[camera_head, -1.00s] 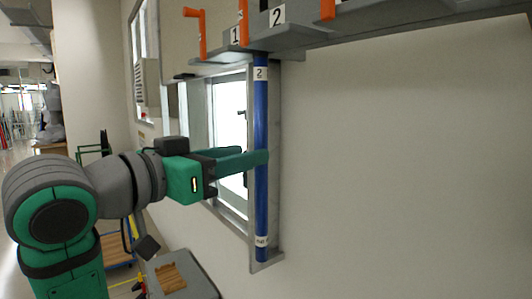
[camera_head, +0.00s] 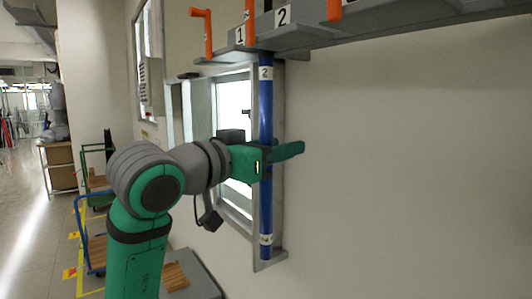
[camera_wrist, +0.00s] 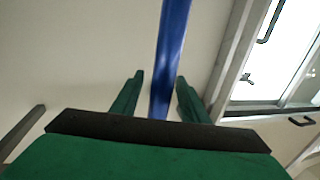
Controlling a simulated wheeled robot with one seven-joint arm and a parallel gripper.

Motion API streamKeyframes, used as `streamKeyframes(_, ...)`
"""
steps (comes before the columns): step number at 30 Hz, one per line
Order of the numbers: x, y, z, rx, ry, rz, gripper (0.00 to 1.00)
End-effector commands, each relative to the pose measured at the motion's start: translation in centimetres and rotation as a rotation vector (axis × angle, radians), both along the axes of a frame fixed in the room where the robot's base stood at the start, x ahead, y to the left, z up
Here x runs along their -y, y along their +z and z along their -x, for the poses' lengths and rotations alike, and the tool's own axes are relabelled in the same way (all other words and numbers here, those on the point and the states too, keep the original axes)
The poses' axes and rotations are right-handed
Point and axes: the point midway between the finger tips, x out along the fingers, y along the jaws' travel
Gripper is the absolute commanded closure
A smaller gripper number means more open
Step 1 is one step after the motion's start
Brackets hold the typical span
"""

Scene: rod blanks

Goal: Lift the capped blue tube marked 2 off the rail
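The blue tube marked 2 (camera_head: 265,110) stands upright below the rail (camera_head: 360,25), with a white label reading 2 near its top. Its lower end is at a small grey foot plate (camera_head: 270,263). In the wrist view the tube (camera_wrist: 172,45) runs between my two green fingers, with a gap on each side. My gripper (camera_head: 288,148) is open around the tube at about mid-height, with its fingers reaching past it. The fingers also show in the wrist view (camera_wrist: 159,76). The tube's top end is hidden by the rail.
Orange hooked handles (camera_head: 202,30) and number plates 1 (camera_head: 240,36) and 2 (camera_head: 283,16) are on the rail above. A bright window (camera_head: 236,105) is behind the tube. The wall (camera_head: 420,180) to the right is bare. A blue-handled cart (camera_head: 93,235) stands at lower left.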

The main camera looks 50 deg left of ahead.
Motion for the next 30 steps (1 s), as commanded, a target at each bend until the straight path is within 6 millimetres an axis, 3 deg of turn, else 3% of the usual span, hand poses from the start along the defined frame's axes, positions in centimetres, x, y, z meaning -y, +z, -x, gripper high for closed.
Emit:
streamKeyframes(1,0.0,0.0,0.0,0.000,0.000,0.000,0.69)
streamKeyframes(5,0.0,0.0,0.0,0.000,0.000,0.000,1.00)
streamKeyframes(20,0.0,0.8,0.4,0.000,-0.001,0.000,1.00)
streamKeyframes(30,0.1,5.3,0.4,0.002,-0.002,-0.001,1.00)
